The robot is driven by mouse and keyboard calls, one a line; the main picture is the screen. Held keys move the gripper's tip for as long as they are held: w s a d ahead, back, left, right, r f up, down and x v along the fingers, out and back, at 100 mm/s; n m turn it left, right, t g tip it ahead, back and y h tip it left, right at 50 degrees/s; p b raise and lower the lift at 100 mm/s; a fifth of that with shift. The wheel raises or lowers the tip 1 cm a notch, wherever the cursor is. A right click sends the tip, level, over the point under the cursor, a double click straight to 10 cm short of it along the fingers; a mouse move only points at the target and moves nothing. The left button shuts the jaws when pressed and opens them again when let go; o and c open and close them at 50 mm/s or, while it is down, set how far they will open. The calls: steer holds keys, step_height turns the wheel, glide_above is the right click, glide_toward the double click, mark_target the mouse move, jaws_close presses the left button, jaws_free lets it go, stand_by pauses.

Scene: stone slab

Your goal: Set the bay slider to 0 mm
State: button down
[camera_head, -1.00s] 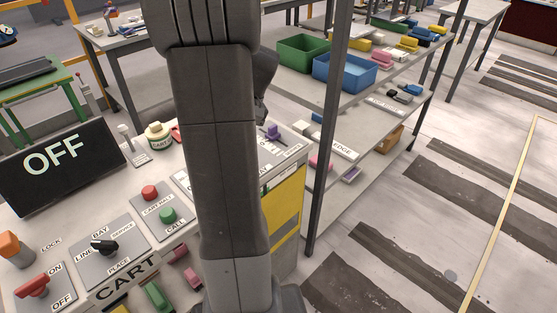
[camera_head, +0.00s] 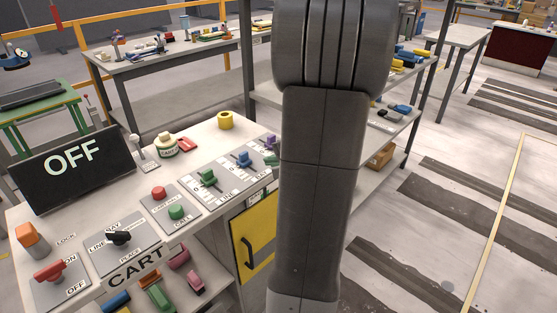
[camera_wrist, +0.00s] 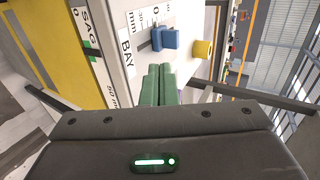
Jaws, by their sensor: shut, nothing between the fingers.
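The blue slider knob (camera_head: 243,158) stands on a grey scale plate between a green and a purple knob on the white console. In the wrist view the blue knob (camera_wrist: 165,39) is beside the BAY label (camera_wrist: 127,53), with a scale marked in mm and a 0 near it. Its exact reading is too small to tell. My gripper (camera_wrist: 155,70) shows two green fingers, shut together and empty. They point toward the console, below the blue knob in the picture and apart from it.
The green slider knob (camera_head: 207,177) and purple knob (camera_head: 271,141) flank the blue one. A yellow cylinder (camera_head: 225,120) stands behind on the console. A yellow door panel (camera_head: 253,240) is below the front edge. A dark shelf post (camera_head: 247,60) rises behind.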

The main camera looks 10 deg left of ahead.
mark_target(245, 156)
steer(key=x, duration=0.5)
steer(key=shift+a, duration=0.15)
steer(key=w+a, duration=0.1)
steer(key=w+a+p, duration=0.1)
steer(key=shift+w+a+f, duration=0.1)
steer(key=shift+a, duration=0.25)
steer(key=shift+w+a+p, duration=0.3)
